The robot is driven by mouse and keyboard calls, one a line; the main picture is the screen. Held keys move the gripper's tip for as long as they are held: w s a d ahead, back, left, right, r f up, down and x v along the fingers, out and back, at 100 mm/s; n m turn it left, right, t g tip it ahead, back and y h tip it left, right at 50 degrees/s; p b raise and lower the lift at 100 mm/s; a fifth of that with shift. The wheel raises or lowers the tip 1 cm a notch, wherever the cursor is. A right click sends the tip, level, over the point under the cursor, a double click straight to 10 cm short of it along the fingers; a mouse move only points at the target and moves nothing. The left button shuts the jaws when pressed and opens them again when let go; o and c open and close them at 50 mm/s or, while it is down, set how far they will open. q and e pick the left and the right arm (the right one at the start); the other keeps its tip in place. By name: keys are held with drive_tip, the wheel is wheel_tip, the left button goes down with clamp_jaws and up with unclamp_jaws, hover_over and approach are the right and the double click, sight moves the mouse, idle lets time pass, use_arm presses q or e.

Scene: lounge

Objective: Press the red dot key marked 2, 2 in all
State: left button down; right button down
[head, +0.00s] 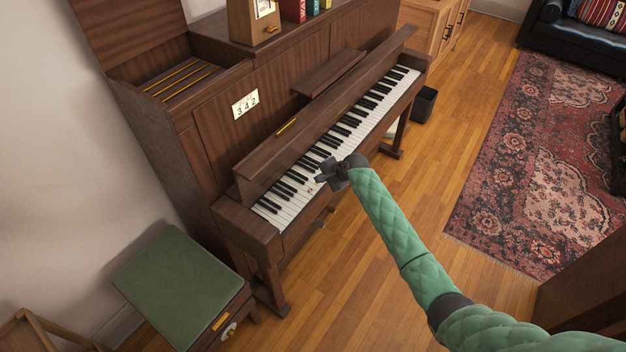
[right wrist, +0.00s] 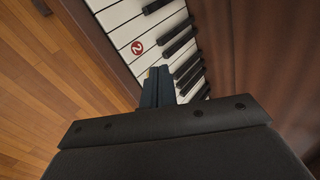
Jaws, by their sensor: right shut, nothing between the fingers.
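The upright piano's keyboard (head: 345,132) runs diagonally through the head view. In the right wrist view, a white key bears a red dot marked 2 (right wrist: 137,48). My right gripper (head: 321,178) is at the front edge of the keys in the head view, shut and empty. In the right wrist view, its closed fingertips (right wrist: 153,72) are just below and to the right of the red dot, in the picture. I cannot tell whether they touch a key. The gripper hides some keys in both views. My left gripper is not in view.
A green-topped stool (head: 178,283) stands at the lower left. A card reading 342 (head: 245,104) is on the piano front. A dark bin (head: 424,103) stands beyond the piano's far end. A patterned rug (head: 540,160) lies right; wooden floor between is clear.

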drive_tip(key=w+d+f+n+t+h, duration=0.1)
drive_tip(key=d+f+n+t+h, duration=0.15)
drive_tip(key=d+n, duration=0.5)
drive_tip(key=s+d+f+n+h+b, duration=0.2)
drive_tip(key=s+f+n, duration=0.1)
drive_tip(key=s+f, duration=0.8)
drive_tip(key=s+d+f+g+b, duration=0.2)
drive_tip(key=s+f, duration=0.8)
drive_tip(key=s, duration=0.5)
drive_tip(key=s+d+f+g+h+b, duration=0.1)
drive_tip(key=s+d+f+g, duration=0.1)
drive_tip(key=s+f, duration=0.9)
drive_tip(key=s+d+f+n+g+h+b, duration=0.1)
drive_tip(key=s+f, duration=0.9)
drive_tip(key=s, duration=1.1)
drive_tip(key=shift+d+f+g+b, duration=0.45)
drive_tip(key=shift+d+b, duration=0.1)
drive_tip(key=shift+b, duration=0.25)
drive_tip(key=shift+r, duration=0.1)
